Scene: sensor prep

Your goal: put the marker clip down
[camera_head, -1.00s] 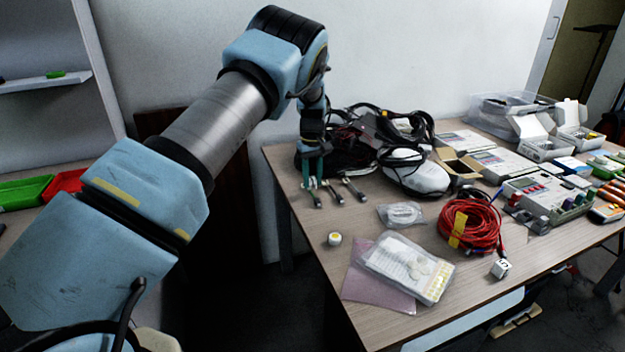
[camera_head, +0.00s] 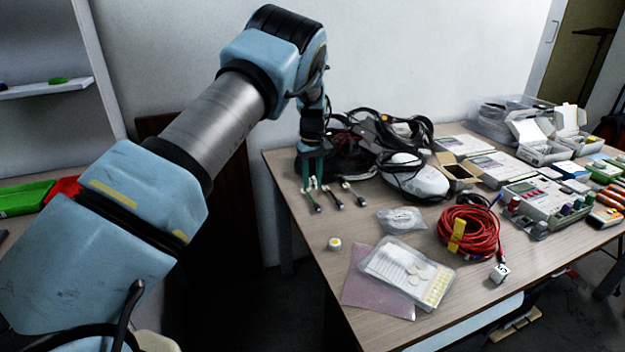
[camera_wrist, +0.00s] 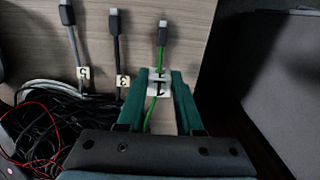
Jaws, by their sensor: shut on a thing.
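My gripper (camera_head: 312,182) is low over the left part of the table, by the ends of three cables. In the wrist view my gripper (camera_wrist: 160,76) has its green fingers shut on the marker clip (camera_wrist: 158,86), a white tag with a dark 1. The clip sits around a green cable (camera_wrist: 162,45) with a grey plug, which points away from my wrist. The fingers hide the clip's sides. I cannot tell whether the clip touches the table.
A tangle of black cables (camera_wrist: 45,125) is nearby. The table edge is close on the right in the wrist view. Bare wood (camera_head: 285,165) lies left of the cables.

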